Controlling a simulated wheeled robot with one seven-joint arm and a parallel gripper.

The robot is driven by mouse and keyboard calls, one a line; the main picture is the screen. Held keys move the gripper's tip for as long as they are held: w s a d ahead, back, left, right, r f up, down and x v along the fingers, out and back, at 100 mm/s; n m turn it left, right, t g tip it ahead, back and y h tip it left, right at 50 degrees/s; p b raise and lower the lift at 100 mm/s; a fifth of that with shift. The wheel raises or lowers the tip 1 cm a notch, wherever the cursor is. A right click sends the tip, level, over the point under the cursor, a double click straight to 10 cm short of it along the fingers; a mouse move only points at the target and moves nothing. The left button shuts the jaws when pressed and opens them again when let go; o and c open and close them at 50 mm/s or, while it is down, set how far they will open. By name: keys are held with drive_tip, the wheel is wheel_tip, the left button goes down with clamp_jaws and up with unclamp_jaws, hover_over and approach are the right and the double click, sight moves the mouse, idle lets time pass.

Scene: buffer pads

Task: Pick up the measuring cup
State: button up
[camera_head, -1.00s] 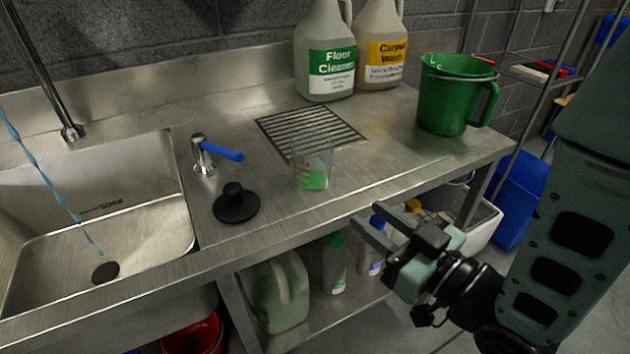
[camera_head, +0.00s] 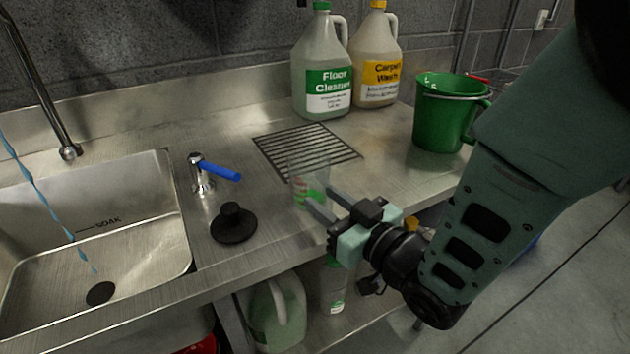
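The measuring cup (camera_head: 309,168) is a clear, see-through cup with green at its bottom and red marks on its side. It stands upright on the steel counter, at the front edge of the drain grate. My gripper (camera_head: 321,197) is at the cup's lower right, low over the counter's front edge. Its two fingers are apart and point up-left at the cup, with their tips at or overlapping its lower part. I cannot tell whether they touch it or reach around it.
A black plug (camera_head: 234,222) and a blue-handled tap (camera_head: 216,170) stand left of the cup, beside the sink (camera_head: 140,190). A green bucket (camera_head: 441,118) stands to the right. Floor cleaner (camera_head: 320,70) and carpet wash (camera_head: 376,60) jugs stand behind the drain grate (camera_head: 275,150).

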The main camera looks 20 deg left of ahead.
clamp_jaws()
wheel_tip(320, 180, up, 10)
drive_tip(key=shift+p, duration=0.35)
drive_tip(key=shift+d, duration=0.1)
idle(2.0)
